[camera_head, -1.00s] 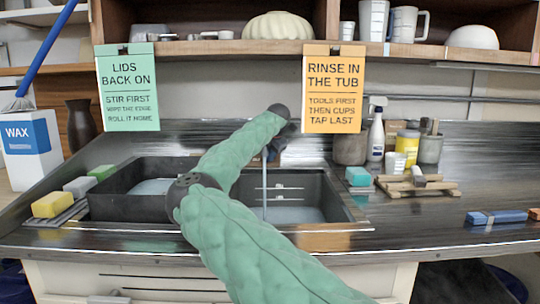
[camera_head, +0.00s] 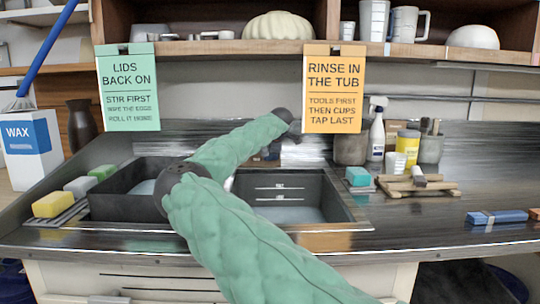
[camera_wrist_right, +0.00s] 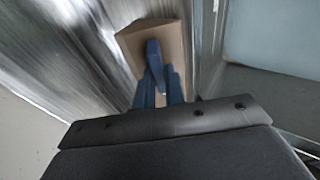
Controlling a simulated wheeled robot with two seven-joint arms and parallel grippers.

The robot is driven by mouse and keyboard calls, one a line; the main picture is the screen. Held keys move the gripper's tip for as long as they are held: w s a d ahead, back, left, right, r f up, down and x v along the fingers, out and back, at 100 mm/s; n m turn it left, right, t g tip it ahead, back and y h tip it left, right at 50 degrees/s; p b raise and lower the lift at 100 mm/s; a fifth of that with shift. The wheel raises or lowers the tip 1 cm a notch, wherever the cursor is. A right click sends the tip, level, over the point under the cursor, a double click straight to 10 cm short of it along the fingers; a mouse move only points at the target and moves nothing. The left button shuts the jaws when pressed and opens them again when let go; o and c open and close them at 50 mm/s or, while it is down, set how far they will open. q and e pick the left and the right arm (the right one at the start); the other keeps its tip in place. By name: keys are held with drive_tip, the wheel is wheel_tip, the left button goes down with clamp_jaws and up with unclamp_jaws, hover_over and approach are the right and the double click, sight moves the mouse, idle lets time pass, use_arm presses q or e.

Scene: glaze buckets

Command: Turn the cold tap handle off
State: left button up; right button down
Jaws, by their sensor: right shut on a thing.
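Behind the handle is a tan, block-shaped part (camera_wrist_right: 133,42). In the head view my green right arm crosses the sink, and its wrist end is at the back of the counter. The arm hides most of the gripper and the tap there. No water stream shows above the right basin (camera_head: 335,200). My left gripper is in neither view.
The left basin (camera_head: 120,186) holds greyish water. Sponges (camera_head: 53,204) lie left of it. Bottles and jars (camera_head: 407,147) and a small wooden pallet (camera_head: 447,188) stand on the right. Two signs, green (camera_head: 128,85) and orange (camera_head: 334,85), hang above the counter.

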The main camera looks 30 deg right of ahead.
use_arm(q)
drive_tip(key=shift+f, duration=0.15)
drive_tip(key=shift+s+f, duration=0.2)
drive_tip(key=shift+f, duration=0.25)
use_arm(e)
drive_tip(key=c, duration=1.5)
unclamp_jaws()
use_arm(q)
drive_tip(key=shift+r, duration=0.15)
use_arm(e)
drive_tip(key=shift+o, duration=0.2)
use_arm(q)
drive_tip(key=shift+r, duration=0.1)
